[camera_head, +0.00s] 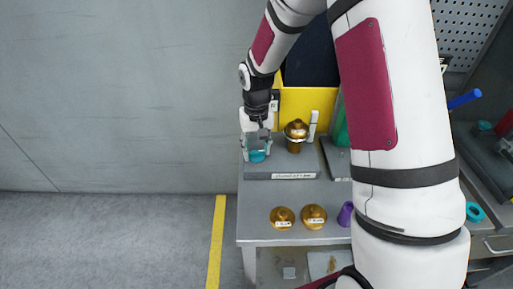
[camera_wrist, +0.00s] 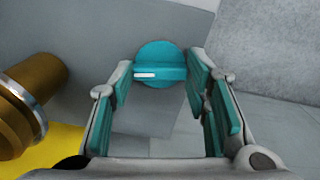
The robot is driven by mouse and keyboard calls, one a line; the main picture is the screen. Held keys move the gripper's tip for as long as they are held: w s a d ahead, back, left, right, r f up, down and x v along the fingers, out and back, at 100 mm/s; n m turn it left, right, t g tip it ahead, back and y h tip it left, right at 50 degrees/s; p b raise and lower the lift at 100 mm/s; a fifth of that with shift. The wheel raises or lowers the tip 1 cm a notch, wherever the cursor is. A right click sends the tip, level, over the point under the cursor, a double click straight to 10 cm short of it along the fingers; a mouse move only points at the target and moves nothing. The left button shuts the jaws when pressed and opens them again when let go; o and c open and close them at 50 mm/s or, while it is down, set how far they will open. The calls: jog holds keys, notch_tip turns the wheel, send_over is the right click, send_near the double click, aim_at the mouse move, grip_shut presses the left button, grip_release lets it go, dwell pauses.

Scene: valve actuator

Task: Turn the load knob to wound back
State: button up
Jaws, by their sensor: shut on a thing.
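The load knob is a round teal knob (camera_wrist: 160,52) with a raised bar across it, on a grey base plate (camera_head: 290,163). A white line on the bar points left in the wrist view. In the head view the knob (camera_head: 258,156) is low between the fingers, at the plate's left end. My gripper (camera_wrist: 162,72) is shut on the knob, with one finger at each end of the bar. It also shows in the head view (camera_head: 256,150). The knob's setting marks cannot be read.
A brass fitting (camera_head: 296,131) stands right of the knob, before a yellow panel (camera_head: 308,105); it is close to my left finger in the wrist view (camera_wrist: 20,105). Two brass caps (camera_head: 283,218) and a purple part (camera_head: 345,214) lie on the bench front. Left of the bench is open floor.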

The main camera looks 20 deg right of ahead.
jog(key=n, duration=0.4)
jog(key=shift+n, duration=0.3)
jog(key=n, duration=0.3)
jog(key=shift+n+p, duration=0.3)
jog(key=shift+p, duration=0.05)
jog(key=n, duration=0.3)
jog(key=shift+n, duration=0.3)
jog(key=shift+n+p, duration=0.45)
jog(key=shift+n, duration=1.35)
jog(key=o, duration=1.2)
jog(key=shift+c, duration=0.2)
jog(key=shift+r, duration=0.1)
